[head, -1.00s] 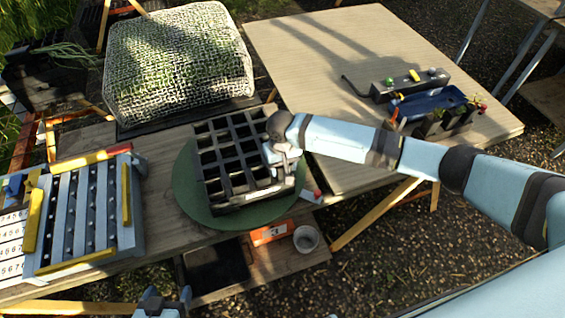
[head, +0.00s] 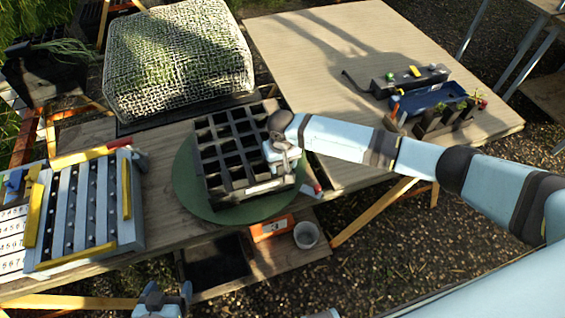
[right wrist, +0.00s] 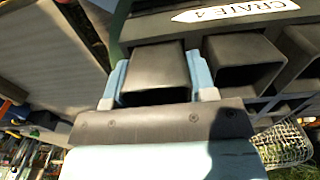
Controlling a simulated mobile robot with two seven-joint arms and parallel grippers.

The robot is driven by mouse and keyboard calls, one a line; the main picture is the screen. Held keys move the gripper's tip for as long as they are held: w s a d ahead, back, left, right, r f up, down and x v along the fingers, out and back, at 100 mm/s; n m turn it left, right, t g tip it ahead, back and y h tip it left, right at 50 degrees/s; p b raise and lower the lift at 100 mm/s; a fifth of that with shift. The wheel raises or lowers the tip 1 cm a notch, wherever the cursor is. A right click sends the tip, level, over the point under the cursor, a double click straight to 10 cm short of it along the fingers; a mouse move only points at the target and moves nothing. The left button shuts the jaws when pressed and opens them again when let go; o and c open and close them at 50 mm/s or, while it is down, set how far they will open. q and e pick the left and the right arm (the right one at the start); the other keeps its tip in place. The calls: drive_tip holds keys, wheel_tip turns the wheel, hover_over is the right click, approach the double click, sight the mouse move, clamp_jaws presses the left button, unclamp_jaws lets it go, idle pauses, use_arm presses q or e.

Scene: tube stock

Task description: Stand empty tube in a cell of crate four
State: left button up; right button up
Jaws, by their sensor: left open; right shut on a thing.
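Crate four (head: 265,187) is a black crate of open square cells, with a white label facing me in the head view. It stands on a round green turntable (head: 195,200). My right gripper (head: 284,166) is over the crate's right side. In the right wrist view its two pale blue fingers (right wrist: 158,84) are shut on the sides of a black, hollow, square tube (right wrist: 158,66). The tube lines up with the row by the CRATE 4 label (right wrist: 235,12); how deep it sits is hidden. My left gripper (head: 168,293) is open and empty at the bottom edge.
A slatted rack (head: 85,205) with yellow bars lies at left. A mesh-covered bale (head: 180,60) stands behind the crate. A blue tray (head: 430,103) and small pots are on the right table (head: 330,50). A shelf below holds an orange box (head: 272,228) and a cup (head: 306,235).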

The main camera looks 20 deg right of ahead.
drive_tip(key=shift+s+f, duration=0.5)
drive_tip(key=shift+f, duration=0.35)
drive_tip(key=o, duration=0.8)
drive_tip(key=shift+o, duration=0.3)
drive_tip(key=shift+w+r, duration=0.1)
drive_tip(key=shift+r, duration=0.25)
drive_tip(key=shift+o, duration=0.6)
wheel_tip(320, 180, up, 14)
drive_tip(key=shift+w+f, duration=0.25)
drive_tip(key=shift+r, duration=0.65)
